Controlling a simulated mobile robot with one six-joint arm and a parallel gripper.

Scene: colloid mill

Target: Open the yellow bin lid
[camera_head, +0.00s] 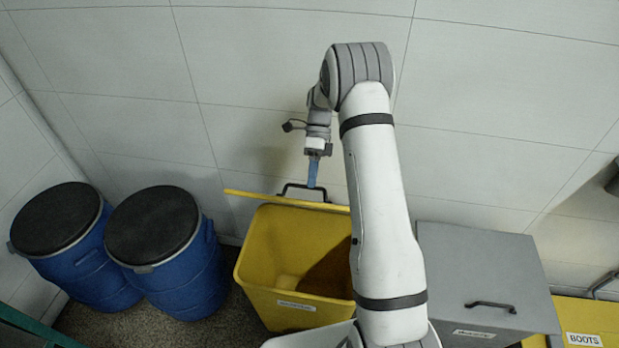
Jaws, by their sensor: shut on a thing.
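The yellow bin (264,262) stands by the back wall with its inside showing. Its yellow lid (250,197) is raised at the back and shows nearly edge-on as a thin strip. A dark handle (290,186) sticks up from the lid. My gripper (313,184) points down behind the strip with its blue fingers shut on the handle. My arm covers the right part of the bin and lid.
Two blue drums (180,268) with dark tops stand to the left. A grey lidded bin (470,262) with a dark handle is to the right, then a yellow box labelled BOOTS (587,318). The wall is close behind my gripper.

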